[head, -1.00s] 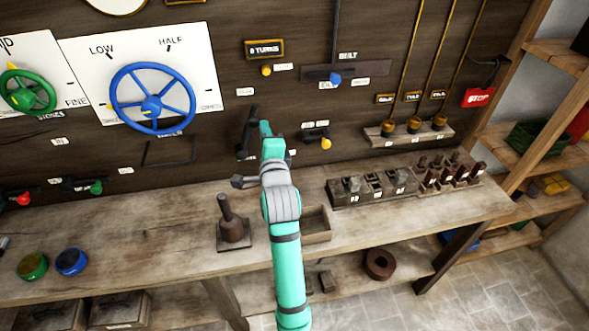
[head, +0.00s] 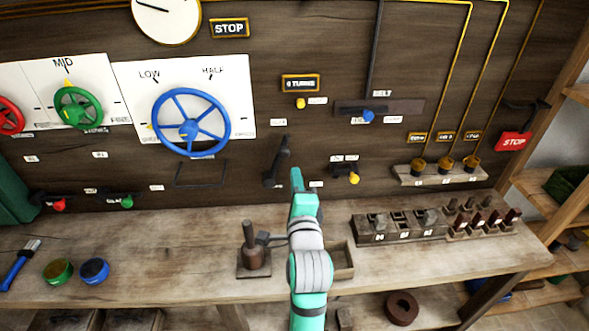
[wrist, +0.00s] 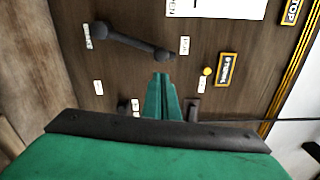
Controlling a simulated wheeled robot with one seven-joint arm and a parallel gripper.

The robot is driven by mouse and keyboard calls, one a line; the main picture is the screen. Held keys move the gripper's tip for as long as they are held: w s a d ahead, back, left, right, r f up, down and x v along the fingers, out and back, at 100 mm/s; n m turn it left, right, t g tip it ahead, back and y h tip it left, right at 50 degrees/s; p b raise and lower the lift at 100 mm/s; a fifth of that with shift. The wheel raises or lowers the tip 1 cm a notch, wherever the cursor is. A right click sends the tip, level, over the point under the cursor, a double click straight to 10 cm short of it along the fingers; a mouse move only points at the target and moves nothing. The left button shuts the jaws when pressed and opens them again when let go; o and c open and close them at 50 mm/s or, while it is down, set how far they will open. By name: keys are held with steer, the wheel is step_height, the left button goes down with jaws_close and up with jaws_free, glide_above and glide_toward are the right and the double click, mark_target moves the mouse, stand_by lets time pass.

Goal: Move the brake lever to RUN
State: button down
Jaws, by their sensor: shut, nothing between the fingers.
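A dark lever (head: 277,162), which appears to be the brake lever, is mounted on the wooden wall panel. It stands nearly upright, its top leaning slightly right. Small white plates sit near its ends; their writing is too small to read. The wrist view shows the lever (wrist: 128,42) lying across the picture, ahead of the fingers. My gripper (head: 296,176) is to the right of the lever's lower part in the head view. Its teal fingers (wrist: 163,95) are shut and empty, with a visible gap to the lever in the wrist view.
A yellow-knobbed control (head: 350,176) is right of my gripper. A blue handwheel (head: 190,122) is left of the lever. A wooden bench (head: 180,270) below carries an upright-handled block (head: 254,260), an open box (head: 343,262) and a block rack (head: 400,226).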

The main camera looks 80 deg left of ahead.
steer(key=d, duration=0.3)
steer(key=shift+d, duration=0.2)
stand_by(0.4)
